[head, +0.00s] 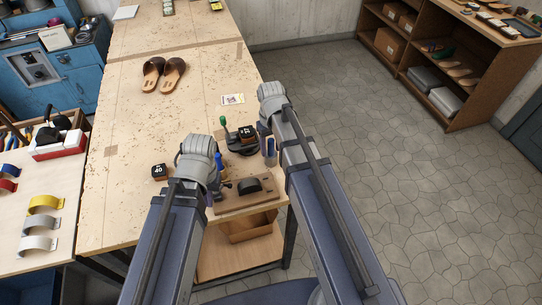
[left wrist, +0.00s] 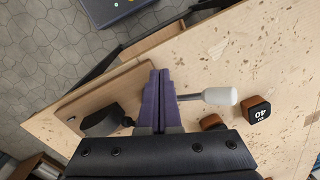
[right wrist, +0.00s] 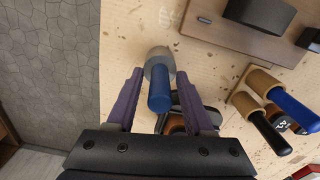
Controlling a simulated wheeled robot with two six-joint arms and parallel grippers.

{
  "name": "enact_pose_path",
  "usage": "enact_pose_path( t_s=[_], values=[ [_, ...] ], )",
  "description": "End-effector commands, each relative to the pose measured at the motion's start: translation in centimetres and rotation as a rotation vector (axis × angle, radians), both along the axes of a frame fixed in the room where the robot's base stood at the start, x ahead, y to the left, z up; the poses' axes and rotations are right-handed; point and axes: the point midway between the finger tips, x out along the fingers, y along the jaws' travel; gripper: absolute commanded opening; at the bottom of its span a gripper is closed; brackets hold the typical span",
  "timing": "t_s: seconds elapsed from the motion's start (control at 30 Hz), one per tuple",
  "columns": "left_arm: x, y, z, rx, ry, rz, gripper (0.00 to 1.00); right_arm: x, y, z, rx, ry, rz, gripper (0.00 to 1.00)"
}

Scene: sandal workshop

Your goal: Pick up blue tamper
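The blue tamper (right wrist: 159,92) has a blue handle and a round grey metal head. In the right wrist view it lies between the fingers of my right gripper (right wrist: 159,76), which is open with a gap visible on both sides. In the head view the tamper (head: 270,147) shows beside my right gripper (head: 264,133), near the table's right edge. My left gripper (left wrist: 159,98) has its fingers together by a wooden board (head: 249,201). A white-handled tool (left wrist: 221,96) has its metal shaft running behind the left fingers; I see no grip on it.
Two cork-ended tools with blue (right wrist: 294,110) and black (right wrist: 270,132) handles stand near the board. A dark block marked 40 (head: 159,171) sits left of my left gripper. Sandals (head: 163,75) lie farther back. The table's middle is mostly clear.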

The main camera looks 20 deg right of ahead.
Motion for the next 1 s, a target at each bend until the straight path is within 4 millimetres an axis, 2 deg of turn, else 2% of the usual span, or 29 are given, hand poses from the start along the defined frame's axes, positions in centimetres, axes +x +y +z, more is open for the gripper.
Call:
enact_pose_path(
  t_s=[0.07, 0.43, 1.0],
  values=[
    [0.00, 0.00, 0.00, 0.000, 0.000, 0.000, 0.00, 0.00, -0.01, 0.00, 0.000, 0.000, 0.000, 0.42],
    [0.00, 0.00, -0.01, 0.000, 0.000, 0.000, 0.00, 0.00, 0.00, 0.00, 0.000, 0.000, 0.000, 0.00],
    [0.00, 0.00, 0.04, 0.000, 0.000, 0.000, 0.00, -0.01, -0.01, 0.04, 0.000, 0.000, 0.000, 0.00]
  ],
)
